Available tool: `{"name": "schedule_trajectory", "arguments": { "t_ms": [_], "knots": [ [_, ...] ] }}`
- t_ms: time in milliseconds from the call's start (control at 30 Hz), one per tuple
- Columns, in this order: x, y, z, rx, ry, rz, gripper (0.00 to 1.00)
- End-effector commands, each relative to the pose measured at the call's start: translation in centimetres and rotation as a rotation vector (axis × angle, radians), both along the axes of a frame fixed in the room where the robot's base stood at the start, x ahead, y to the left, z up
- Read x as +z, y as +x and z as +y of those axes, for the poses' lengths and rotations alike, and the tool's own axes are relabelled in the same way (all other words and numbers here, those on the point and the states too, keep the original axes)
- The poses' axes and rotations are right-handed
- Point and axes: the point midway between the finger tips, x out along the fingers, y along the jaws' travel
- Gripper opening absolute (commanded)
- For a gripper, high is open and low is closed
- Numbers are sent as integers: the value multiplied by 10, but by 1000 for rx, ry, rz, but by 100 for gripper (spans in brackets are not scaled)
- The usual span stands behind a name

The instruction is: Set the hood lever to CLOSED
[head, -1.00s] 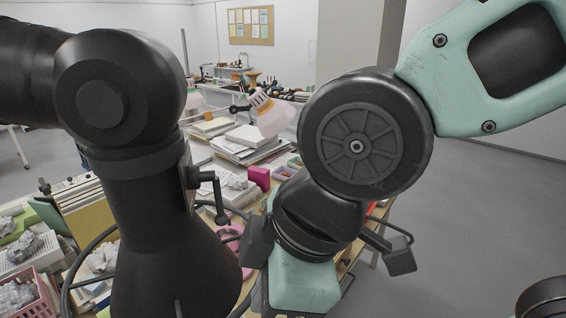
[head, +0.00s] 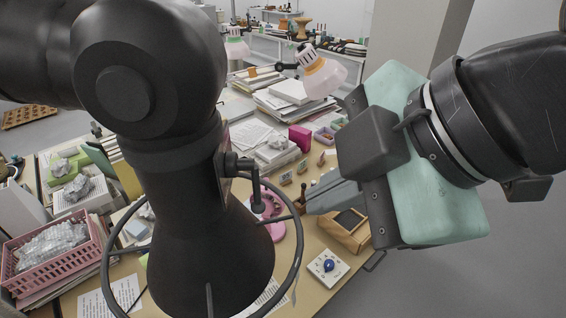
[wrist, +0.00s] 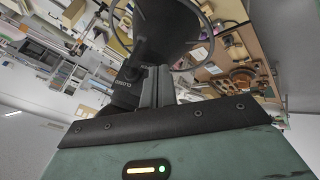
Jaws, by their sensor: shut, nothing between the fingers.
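A small white plate with a blue knob (head: 328,265) lies on the front right part of the table in the head view.
A wooden box (head: 345,232) stands just behind the plate, close under my gripper. A lamp (head: 322,75) and papers fill the back.

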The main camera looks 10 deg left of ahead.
Motion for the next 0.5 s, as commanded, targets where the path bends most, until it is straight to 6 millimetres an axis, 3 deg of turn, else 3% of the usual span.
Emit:
{"name": "schedule_trajectory", "arguments": {
  "t_ms": [500],
  "knots": [
    [-57,19,38,0,-8,5,0]
  ]
}}
